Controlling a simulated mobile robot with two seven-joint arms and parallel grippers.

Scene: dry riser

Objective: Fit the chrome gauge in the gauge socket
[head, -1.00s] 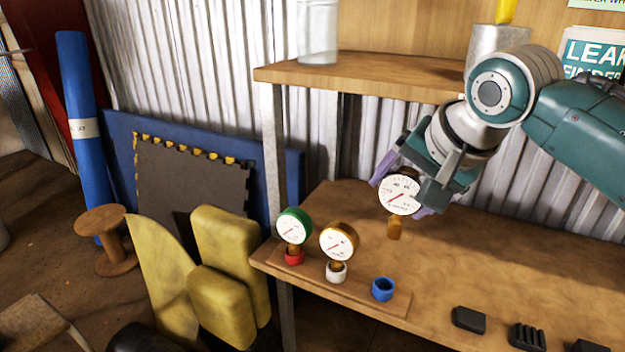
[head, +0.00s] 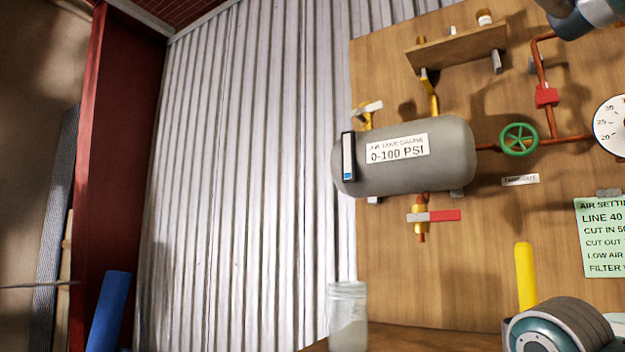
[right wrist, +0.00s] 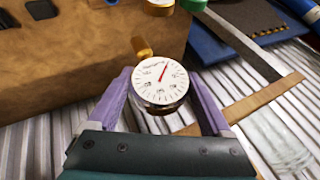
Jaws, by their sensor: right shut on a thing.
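The chrome gauge (right wrist: 160,82), with a white dial, red needle and brass stem (right wrist: 142,47), is in the right wrist view. My right gripper (right wrist: 160,78) is shut on it, one purple finger on each side of the dial. The stem points away from the palm, toward the bench side. In the head view the gripper and held gauge are out of frame. A grey air tank (head: 415,157) labelled 0-100 PSI hangs on the wood panel, with brass fittings (head: 435,103) on top. I cannot tell which fitting is the gauge socket. My left gripper is not in view.
A wooden shelf (head: 455,47) is above the tank. A green valve wheel (head: 519,139) and copper pipe are at its right. A red-handled valve (head: 433,216) hangs below. A glass jar (head: 348,315) stands low. The bench (right wrist: 70,75) shows in the wrist view.

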